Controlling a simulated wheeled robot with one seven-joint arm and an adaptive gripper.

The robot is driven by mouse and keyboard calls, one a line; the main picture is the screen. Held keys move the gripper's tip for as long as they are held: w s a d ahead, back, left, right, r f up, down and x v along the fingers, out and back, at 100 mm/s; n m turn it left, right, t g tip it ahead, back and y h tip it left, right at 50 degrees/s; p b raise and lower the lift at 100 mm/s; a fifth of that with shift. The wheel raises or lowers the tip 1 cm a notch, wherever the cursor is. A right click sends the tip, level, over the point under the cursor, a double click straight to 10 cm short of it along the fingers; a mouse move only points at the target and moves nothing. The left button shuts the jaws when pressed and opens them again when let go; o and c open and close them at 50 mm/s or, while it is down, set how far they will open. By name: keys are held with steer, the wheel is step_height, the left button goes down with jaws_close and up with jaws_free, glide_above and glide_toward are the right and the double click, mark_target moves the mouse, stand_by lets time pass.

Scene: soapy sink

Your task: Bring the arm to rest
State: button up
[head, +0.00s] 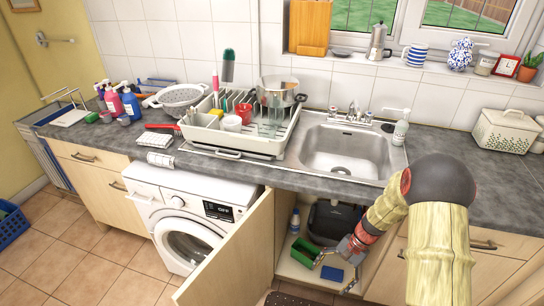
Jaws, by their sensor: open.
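My arm reaches down from the right side of the head view towards the open cupboard under the sink. My gripper (335,268) is at the cupboard opening, with its fingers spread and nothing seen held. A green box-like thing (303,252) is left of the fingers, and a flat blue thing (331,273) shows by the fingertips. I cannot tell whether the fingers touch either. My forearm hides part of the cupboard's right side and the worktop.
The cupboard door (235,262) stands open left of my gripper. A dark bin-like container (330,222) and a bottle (294,221) are inside. Above are the sink (345,150), dish rack (240,135) and soap bottle (401,128).

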steer(key=s+r+n+t+h+p, duration=0.1)
steer(key=s+r+n+t, duration=0.1)
steer(key=s+r, duration=0.5)
steer(key=s+a+r+n+t+h, duration=0.1)
steer(key=s+r, duration=0.6)
steer(key=r, duration=1.3)
steer(key=s+r+n+t+h+p, duration=0.1)
steer(key=s+r+n+t+h, duration=0.2)
steer(key=r, duration=1.1)
steer(key=s+n+t, duration=0.2)
steer(key=s, duration=0.1)
steer(key=shift+s+a+n+p, duration=0.15)
steer(key=shift+s+n+p, duration=0.15)
steer(key=shift+s+p, duration=0.1)
steer(key=shift+c, duration=0.3)
steer(key=shift+c, duration=0.6)
